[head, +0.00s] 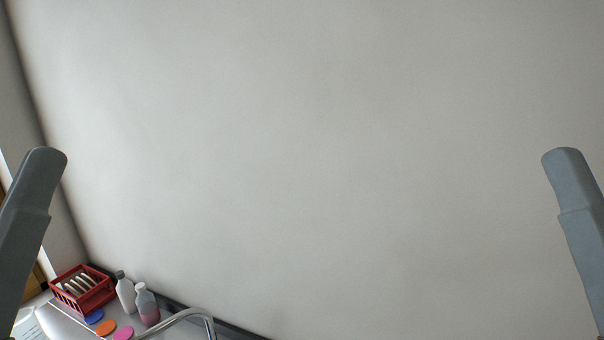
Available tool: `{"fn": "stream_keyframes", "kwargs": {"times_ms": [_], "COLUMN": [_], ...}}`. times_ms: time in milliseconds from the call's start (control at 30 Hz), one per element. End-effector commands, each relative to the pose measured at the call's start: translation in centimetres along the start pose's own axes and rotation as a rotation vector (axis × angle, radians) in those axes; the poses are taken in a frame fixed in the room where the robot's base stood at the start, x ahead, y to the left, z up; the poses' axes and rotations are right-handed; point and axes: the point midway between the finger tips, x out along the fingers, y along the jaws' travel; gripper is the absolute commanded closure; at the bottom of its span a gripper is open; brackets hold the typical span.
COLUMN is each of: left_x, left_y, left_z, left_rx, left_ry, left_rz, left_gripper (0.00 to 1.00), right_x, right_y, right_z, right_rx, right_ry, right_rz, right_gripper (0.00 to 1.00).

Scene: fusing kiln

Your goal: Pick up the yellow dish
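No yellow dish shows in the head view. Three flat round pieces lie on the worktop at the bottom left: a blue one (94,316), an orange one (106,328) and a pink one (123,333). Parts of my two grey arms rise at the left and right edges. Neither gripper's fingers can be seen.
A red crate (98,300) holding several pale upright pieces stands at the lower left. A white bottle (126,294) and a bottle with pink contents (147,306) stand beside it. A curved metal tube (196,312) is at the bottom. A bare wall (320,150) fills most of the view.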

Motion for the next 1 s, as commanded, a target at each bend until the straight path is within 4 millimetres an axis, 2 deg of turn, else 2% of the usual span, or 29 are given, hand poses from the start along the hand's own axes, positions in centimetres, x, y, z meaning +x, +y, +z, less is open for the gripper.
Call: {"fn": "stream_keyframes", "kwargs": {"times_ms": [33,100,233,433,567,1000], "left_x": [3.6,5.7,8.0,8.4,8.2,8.2], "left_y": [0.0,0.0,0.0,-0.1,0.0,0.0], "left_z": [-3.3,-5.2,-7.3,-7.6,-7.5,-7.5], "left_rx": [0.000,-0.001,-0.001,-0.002,-0.002,-0.002], "left_ry": [0.000,-0.001,-0.002,-0.002,-0.002,-0.002], "left_rz": [0.000,0.000,0.000,0.000,0.000,0.001], "left_gripper": [0.40,0.40,0.40,0.40,0.40,0.40], "right_x": [3.6,5.7,8.0,8.4,8.2,8.2], "right_y": [0.0,0.0,0.0,0.0,0.0,0.0], "right_z": [-3.3,-5.3,-7.4,-7.7,-7.5,-7.8], "right_rx": [0.000,0.000,0.000,0.000,0.000,-0.018], "right_ry": [0.000,0.000,0.000,-0.001,-0.001,0.011], "right_rz": [0.000,0.000,0.000,0.000,0.000,0.000], "right_gripper": [0.50,0.50,0.50,0.52,0.75,0.76]}}
